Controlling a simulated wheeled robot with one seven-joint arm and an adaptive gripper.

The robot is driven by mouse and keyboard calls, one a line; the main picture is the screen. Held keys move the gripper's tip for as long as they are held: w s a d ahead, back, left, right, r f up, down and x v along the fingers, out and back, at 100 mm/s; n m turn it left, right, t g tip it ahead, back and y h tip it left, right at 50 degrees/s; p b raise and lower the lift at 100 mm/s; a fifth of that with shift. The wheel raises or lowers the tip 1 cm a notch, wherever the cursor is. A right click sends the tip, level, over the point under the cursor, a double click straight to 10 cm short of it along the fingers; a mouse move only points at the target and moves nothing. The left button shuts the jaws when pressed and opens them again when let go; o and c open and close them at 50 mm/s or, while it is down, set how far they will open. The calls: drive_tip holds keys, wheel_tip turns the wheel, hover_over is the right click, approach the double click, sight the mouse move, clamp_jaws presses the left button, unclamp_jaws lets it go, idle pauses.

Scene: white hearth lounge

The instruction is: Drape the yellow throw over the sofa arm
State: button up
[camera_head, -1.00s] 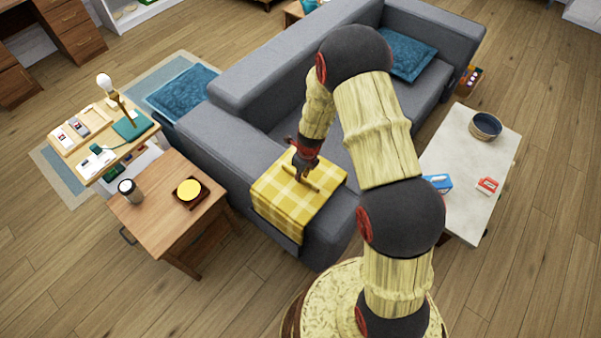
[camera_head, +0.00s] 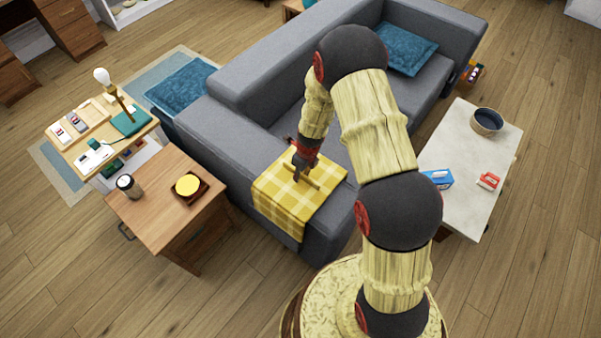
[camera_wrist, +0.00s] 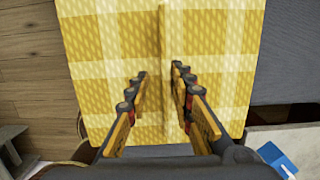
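The yellow checked throw (camera_head: 283,207) lies across the near end of the grey sofa's arm (camera_head: 325,235). Part rests on top, and part hangs down the outer side. A thin raised ridge (camera_wrist: 164,60) runs along its upper face. My gripper (camera_head: 300,176) is low over the top of the throw. In the wrist view, my gripper's fingertips (camera_wrist: 159,72) stand apart on either side of the ridge, with a gap between them. I cannot tell whether they touch the cloth. The throw (camera_wrist: 110,40) fills the middle of that view.
A wooden side table (camera_head: 150,215) with a cup and a yellow round item stands left of the sofa arm. A pale coffee table (camera_head: 470,150) with a dark bowl (camera_head: 487,122) and small boxes stands at right.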

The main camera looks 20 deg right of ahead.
drive_tip(key=shift+o, duration=0.7)
drive_tip(key=shift+r, duration=0.1)
drive_tip(key=shift+r, duration=0.35)
wheel_tip(320, 180, up, 19)
drive_tip(key=s+d+p, duration=0.1)
drive_tip(key=p, duration=0.7)
drive_tip(key=shift+s, duration=0.2)
